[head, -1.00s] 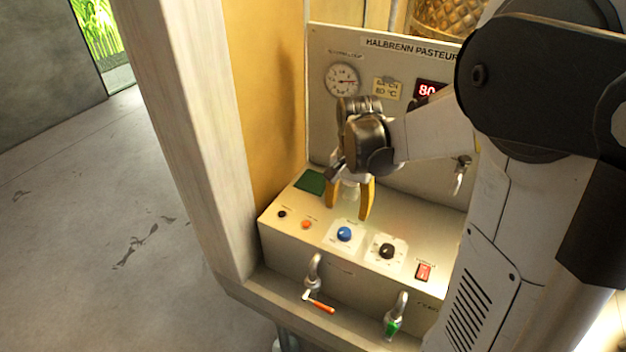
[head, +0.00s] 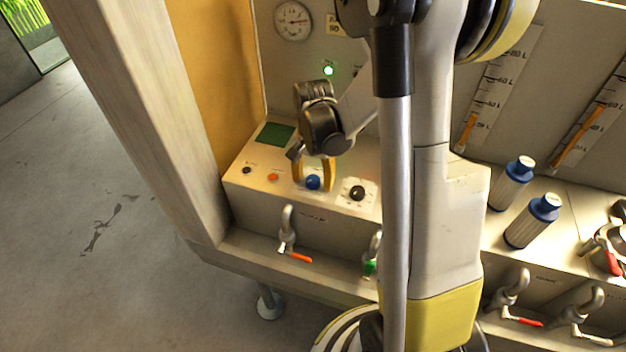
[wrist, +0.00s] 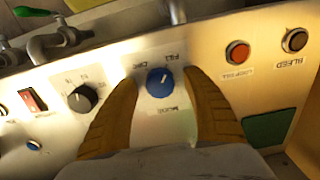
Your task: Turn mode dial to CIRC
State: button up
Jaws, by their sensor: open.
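The mode dial is a blue round knob (head: 313,182) on a white plate on the console's sloped top. In the wrist view the dial (wrist: 160,82) has a small white mark on its upper side, toward the FILL lettering as far as I can tell. CIRC is printed up and left of it, and MODE below it; the lettering is upside down. My gripper (head: 314,175) is open over the dial. Its two yellow-brown fingers (wrist: 160,79) stand on either side of the knob, with gaps visible in the wrist view.
A black knob (wrist: 83,97) sits beside the dial, with a red rocker switch (wrist: 32,101) beyond it. An orange-red button (wrist: 238,53) and the dark BLEED button (wrist: 295,40) are on the other side. Taps (head: 287,235) stick out along the console front.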

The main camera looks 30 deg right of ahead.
jog(key=c, duration=1.2)
jog(key=shift+c, duration=0.2)
jog(key=shift+n, duration=0.3)
jog(key=n+b, duration=0.1)
jog(key=n, duration=0.8)
jog(key=shift+n+b, duration=0.3)
jog(key=shift+b, duration=0.1)
jog(key=shift+n, duration=1.9)
